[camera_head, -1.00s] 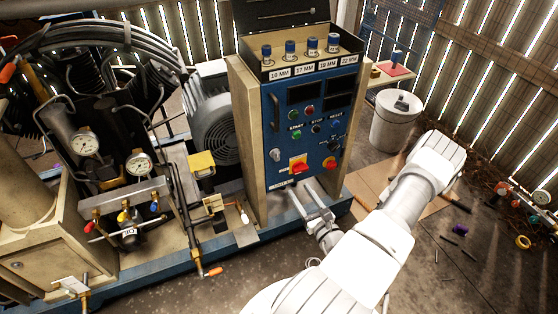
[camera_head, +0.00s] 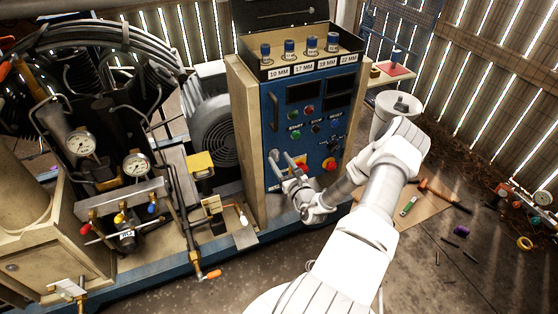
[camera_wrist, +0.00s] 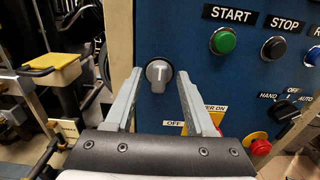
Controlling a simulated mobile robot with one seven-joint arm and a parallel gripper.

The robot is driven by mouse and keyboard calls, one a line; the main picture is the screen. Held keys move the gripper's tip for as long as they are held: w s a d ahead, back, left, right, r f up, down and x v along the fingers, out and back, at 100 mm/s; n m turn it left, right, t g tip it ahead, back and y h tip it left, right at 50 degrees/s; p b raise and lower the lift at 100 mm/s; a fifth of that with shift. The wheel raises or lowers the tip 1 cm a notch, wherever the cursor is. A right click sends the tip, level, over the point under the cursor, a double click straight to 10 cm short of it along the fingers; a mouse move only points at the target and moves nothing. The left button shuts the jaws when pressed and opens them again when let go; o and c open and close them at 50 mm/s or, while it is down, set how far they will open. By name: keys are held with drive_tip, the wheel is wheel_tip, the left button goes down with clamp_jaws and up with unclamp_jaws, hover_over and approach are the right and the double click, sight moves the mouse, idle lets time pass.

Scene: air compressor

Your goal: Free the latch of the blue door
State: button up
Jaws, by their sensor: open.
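The blue door (camera_head: 312,112) is the front panel of the beige control cabinet and looks shut. Its latch, a grey round knob with a raised grip (camera_wrist: 159,73), is on the door's left side. In the wrist view the grip points roughly up and down. My gripper (camera_wrist: 158,76) is open, with one finger on each side of the latch in that view. I cannot tell whether the fingers touch it. In the head view my gripper (camera_head: 282,158) is at the door's lower left and largely covers the latch.
A dark vertical handle (camera_head: 274,112) is above the latch. Labelled sockets (camera_head: 289,48) stand on the cabinet top. Gauges and pipes crowd the left.

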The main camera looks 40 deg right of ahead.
drive_tip(key=shift+w+d, duration=0.15)
drive_tip(key=shift+w, duration=0.45)
clamp_jaws()
